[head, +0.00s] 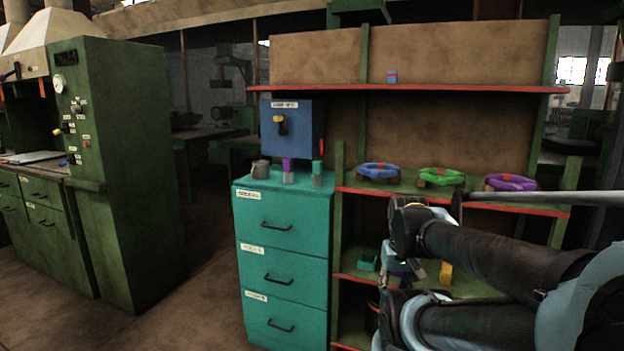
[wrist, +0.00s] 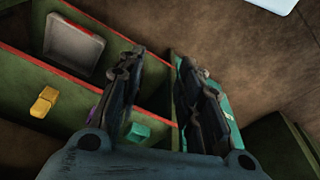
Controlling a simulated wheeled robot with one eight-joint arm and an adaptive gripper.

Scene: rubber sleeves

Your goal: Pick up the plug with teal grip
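The plug with teal grip (head: 368,262) sits on the middle shelf of the green rack, at its left end. In the wrist view it shows as a small teal block (wrist: 140,132), partly behind one finger. My gripper (head: 402,266) is in front of that shelf, right of the teal plug in the head view. In the wrist view the gripper (wrist: 158,72) has its fingers spread, with nothing between them. A plug with yellow grip (head: 446,272) is farther right on the shelf. A purple piece (wrist: 92,114) lies between the two, mostly hidden by my gripper.
A teal drawer cabinet (head: 284,238) stands directly left of the rack, with a blue box (head: 292,128) on top. The shelf above (head: 400,184) carries blue, green and purple rings. A grey tray (wrist: 75,48) shows on the rack in the wrist view. Floor is open left of the cabinet.

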